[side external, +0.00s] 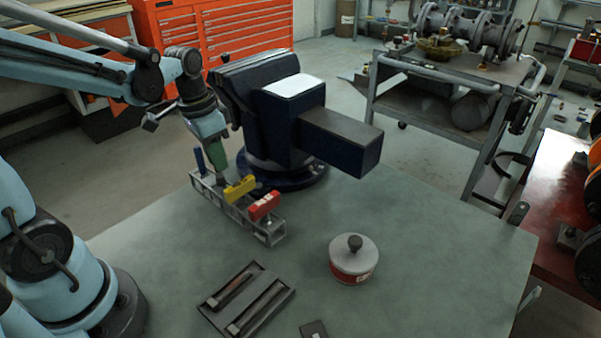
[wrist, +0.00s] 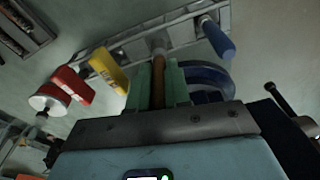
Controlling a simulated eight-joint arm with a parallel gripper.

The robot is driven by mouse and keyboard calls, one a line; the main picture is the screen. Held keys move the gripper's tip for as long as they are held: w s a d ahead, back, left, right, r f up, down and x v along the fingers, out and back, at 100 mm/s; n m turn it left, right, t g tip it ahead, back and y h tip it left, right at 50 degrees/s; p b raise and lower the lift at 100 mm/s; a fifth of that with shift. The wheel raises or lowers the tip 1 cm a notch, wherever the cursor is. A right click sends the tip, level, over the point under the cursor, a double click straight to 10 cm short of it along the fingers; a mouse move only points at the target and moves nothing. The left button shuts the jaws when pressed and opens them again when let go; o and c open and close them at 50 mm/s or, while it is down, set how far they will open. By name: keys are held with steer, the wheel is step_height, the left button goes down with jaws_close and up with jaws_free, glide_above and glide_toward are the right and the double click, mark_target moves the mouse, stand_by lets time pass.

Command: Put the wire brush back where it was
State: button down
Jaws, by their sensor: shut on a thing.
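My gripper (side external: 219,165) has green fingers and points down at the back left part of the metal rack (side external: 272,233). In the wrist view the fingers (wrist: 159,70) are shut on a brown handle (wrist: 158,88), which I take for the wire brush's. Its grey far end overlaps the rack (wrist: 128,48); I cannot tell whether it sits in a slot. No bristles show. A blue handle (wrist: 217,40) stands in the rack on one side of it. A yellow handle (wrist: 109,70) and a red handle (wrist: 74,85) are on the other.
A dark blue vise (side external: 340,138) stands close behind the rack. A round tin with a knob (side external: 354,262) stands at the right. A dark tray (side external: 272,303) with two slots holding long pieces lies in front. The right part of the workbench (side external: 440,240) is clear.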

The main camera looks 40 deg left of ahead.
steer(key=shift+f, duration=2.1)
steer(key=shift+f, duration=0.1)
steer(key=c, duration=1.1)
jaws_free()
step_height(320, 180, up, 12)
steer(key=s, duration=0.1)
steer(key=d+f+t, duration=0.1)
steer(key=d, duration=0.1)
steer(key=s+d+f+n+t, duration=0.1)
steer(key=d+t, duration=0.1)
steer(key=s+d+f+t, duration=0.1)
steer(key=d+t, duration=0.1)
steer(key=shift+d+n, duration=0.3)
steer(key=shift+d, duration=0.05)
steer(key=shift+d+f+t, duration=0.2)
steer(key=shift+d+t, duration=0.2)
